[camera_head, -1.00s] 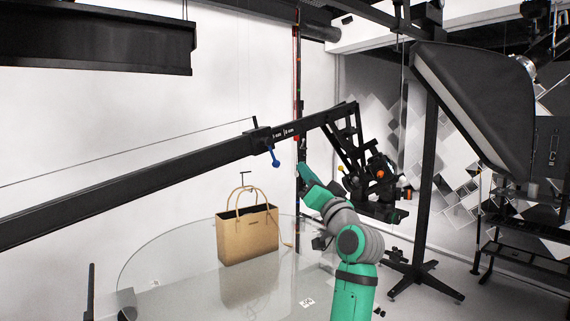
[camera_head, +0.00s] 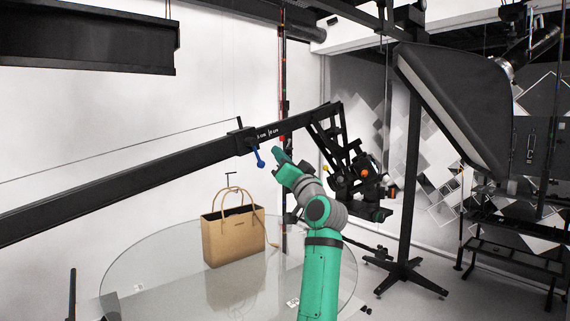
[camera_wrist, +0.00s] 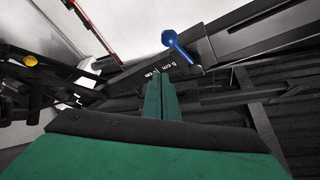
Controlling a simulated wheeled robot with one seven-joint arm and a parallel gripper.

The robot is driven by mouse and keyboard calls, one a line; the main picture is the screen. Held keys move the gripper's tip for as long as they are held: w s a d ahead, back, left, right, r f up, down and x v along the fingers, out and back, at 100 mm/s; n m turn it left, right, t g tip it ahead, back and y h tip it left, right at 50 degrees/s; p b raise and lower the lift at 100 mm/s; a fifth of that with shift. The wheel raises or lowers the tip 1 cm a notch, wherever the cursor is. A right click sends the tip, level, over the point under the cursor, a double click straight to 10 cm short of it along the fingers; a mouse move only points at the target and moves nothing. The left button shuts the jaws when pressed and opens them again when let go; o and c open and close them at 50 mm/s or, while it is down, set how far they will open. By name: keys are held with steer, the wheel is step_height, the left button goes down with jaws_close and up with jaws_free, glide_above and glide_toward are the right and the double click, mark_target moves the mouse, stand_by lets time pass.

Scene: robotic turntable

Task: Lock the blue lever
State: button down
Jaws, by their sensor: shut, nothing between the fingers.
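The blue lever (camera_head: 260,158) hangs at a slant from the underside of a block on the long black boom arm (camera_head: 150,172). Its rounded blue end and shaft also show in the wrist view (camera_wrist: 178,45), just beyond and a little right of my fingertips. My gripper (camera_head: 279,155) is green and raised just right of the lever, with a small gap between them in the head view. In the wrist view my two fingers (camera_wrist: 161,80) are together with nothing between them. I see no clear contact with the lever.
A tan handbag (camera_head: 234,235) stands on the round glass turntable (camera_head: 140,262) below the boom. A black camera rig (camera_head: 352,175) hangs at the boom's right end. A softbox (camera_head: 460,105) on a stand is to the right. A red-marked upright pole (camera_head: 283,85) stands behind my gripper.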

mark_target(256, 153)
steer(key=w+a+f, duration=0.1)
steer(key=a+f, duration=0.1)
steer(key=shift+w+a+f, duration=0.2)
steer(key=shift+w+a, duration=0.2)
